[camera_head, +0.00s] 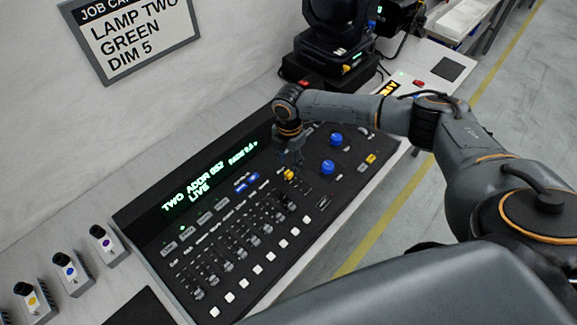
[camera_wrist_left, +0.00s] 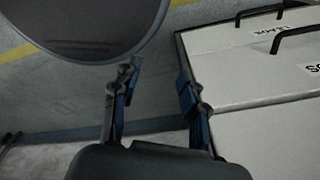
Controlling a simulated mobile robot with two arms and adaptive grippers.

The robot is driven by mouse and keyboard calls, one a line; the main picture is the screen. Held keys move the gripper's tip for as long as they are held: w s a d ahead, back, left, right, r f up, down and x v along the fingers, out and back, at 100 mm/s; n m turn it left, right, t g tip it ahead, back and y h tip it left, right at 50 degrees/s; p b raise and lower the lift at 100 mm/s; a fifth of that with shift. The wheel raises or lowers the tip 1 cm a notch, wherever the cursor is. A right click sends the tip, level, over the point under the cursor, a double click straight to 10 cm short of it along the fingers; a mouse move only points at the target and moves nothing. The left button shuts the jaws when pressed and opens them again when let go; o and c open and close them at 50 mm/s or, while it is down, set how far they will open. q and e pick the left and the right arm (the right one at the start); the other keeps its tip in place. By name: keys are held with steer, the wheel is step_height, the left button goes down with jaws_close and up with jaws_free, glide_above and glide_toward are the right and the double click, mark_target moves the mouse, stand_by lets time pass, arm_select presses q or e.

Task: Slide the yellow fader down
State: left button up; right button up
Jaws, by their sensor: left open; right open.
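The lighting console (camera_head: 150,222) lies on the bench with a row of vertical faders. The yellow fader (camera_head: 289,174) has its cap at the upper end of the row's right side, above the dark caps of the other faders. My right gripper (camera_head: 291,162) points down just above and behind the yellow cap, with its fingers open; I cannot tell whether they touch the cap. My left gripper (camera_wrist_left: 155,100) shows only in the left wrist view, open and empty, away from the console.
Blue knobs (camera_head: 335,139) and a yellow button (camera_head: 371,159) sit right of the faders. White buttons (camera_head: 243,283) line the front. A moving-head lamp (camera_head: 335,40) stands behind. Small fixtures (camera_head: 104,240) stand at left. A case (camera_wrist_left: 245,65) is beside my left gripper.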

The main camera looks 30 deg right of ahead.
mark_target(289, 173)
step_height(289, 173, down, 4)
steer(key=shift+s+f+p, duration=0.15)
steer(key=shift+f+p, duration=0.1)
steer(key=shift+p, duration=0.05)
steer(key=shift+f, duration=0.15)
jaws_close()
